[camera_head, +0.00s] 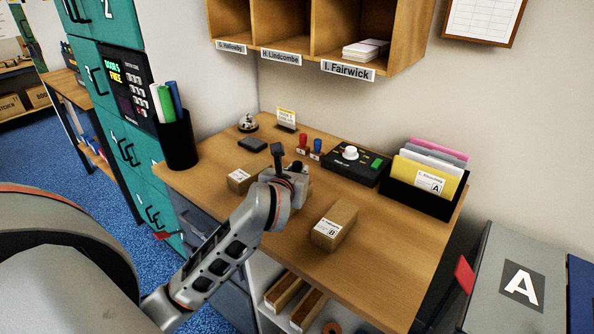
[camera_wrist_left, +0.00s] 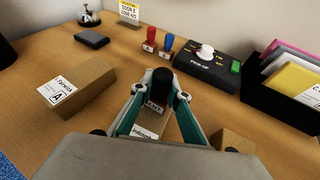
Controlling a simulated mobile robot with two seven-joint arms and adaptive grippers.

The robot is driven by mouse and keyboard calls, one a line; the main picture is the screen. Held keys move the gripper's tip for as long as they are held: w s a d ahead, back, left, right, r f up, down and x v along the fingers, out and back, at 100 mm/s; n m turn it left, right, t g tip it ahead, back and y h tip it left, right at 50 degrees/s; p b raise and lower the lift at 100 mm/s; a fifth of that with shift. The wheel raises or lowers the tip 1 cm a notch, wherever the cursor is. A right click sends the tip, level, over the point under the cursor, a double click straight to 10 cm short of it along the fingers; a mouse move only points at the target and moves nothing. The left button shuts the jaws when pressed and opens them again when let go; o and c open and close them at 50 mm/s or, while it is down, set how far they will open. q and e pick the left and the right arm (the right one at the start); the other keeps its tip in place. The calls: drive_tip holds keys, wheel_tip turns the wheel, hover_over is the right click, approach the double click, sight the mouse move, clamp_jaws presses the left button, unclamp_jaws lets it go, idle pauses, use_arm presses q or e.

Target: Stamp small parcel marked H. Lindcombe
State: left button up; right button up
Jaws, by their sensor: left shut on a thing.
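My left gripper (camera_head: 286,172) is shut on a black-handled stamp (camera_wrist_left: 161,85) with a small labelled plate, whose print is too small to read surely. The stamp's handle points up in the head view. Below it in the left wrist view is a small brown parcel (camera_wrist_left: 155,122), its white label reading partly "indcombe". The gripper hides much of this parcel. I cannot tell whether the stamp touches it. A parcel marked A (camera_wrist_left: 80,88) lies to the left, and a parcel marked B (camera_head: 335,226) to the right. My right gripper is not in view.
Red (camera_head: 303,141) and blue (camera_head: 316,147) stamps stand behind, beside a black device (camera_head: 355,167) with a white knob. A black file holder (camera_head: 425,192) stands right, a pen cup (camera_head: 178,143) left. Named pigeonholes (camera_head: 322,50) hang above. The desk's front right is clear.

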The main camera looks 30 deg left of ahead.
sight(297, 162)
use_arm(q)
drive_tip(key=shift+r+p, duration=1.95)
drive_tip(key=shift+r, duration=0.45)
drive_tip(key=shift+r+p, duration=0.55)
drive_tip(key=shift+r, duration=0.45)
